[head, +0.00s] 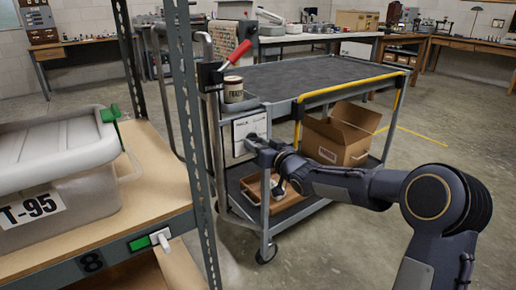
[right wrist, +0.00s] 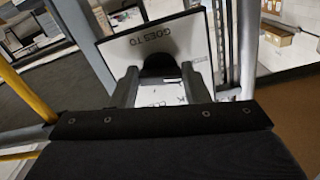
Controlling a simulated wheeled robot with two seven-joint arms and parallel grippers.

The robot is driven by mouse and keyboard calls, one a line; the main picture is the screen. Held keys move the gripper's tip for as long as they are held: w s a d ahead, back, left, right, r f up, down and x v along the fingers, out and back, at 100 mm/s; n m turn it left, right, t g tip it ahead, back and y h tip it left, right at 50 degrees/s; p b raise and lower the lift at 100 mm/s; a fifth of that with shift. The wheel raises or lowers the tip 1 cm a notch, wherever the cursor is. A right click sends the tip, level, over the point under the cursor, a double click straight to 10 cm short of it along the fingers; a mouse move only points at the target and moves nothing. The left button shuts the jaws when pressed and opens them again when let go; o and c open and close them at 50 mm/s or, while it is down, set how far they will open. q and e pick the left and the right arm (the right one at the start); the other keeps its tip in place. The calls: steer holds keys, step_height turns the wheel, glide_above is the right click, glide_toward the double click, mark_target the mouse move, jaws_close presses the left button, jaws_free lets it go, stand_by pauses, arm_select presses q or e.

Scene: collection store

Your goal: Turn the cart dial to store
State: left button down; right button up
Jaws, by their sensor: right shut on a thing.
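The cart (head: 330,72) stands in the middle of the head view, with a dark top and a yellow rail. A white dial plate (head: 249,124) is fixed at its near end. In the right wrist view the plate (right wrist: 195,50) has a black border and lettering that reads "GOES TO". The black dial knob (right wrist: 159,65) sits at its middle. My right gripper (head: 266,151) is at the plate; in the wrist view its fingers (right wrist: 158,88) are on both sides of the knob, shut on it. Where the dial points is hidden. My left gripper is not in view.
A tin (head: 233,89) and a red-handled lever (head: 240,53) are above the plate. The cart's lower shelf holds a cardboard box (head: 338,135) and a wooden tray (head: 285,200). A rack with a lidded grey bin (head: 60,190) stands close on the left. Floor at right is clear.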

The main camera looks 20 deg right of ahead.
steer(key=shift+f+n+b, duration=0.1)
steer(key=shift+n+b, duration=0.25)
steer(key=shift+n, duration=0.75)
steer(key=o, duration=1)
steer(key=shift+d, duration=0.1)
steer(key=p+v, duration=0.1)
steer(key=v, duration=0.6)
steer(key=shift+s+d+p, duration=0.1)
steer(key=shift+s+p, duration=0.3)
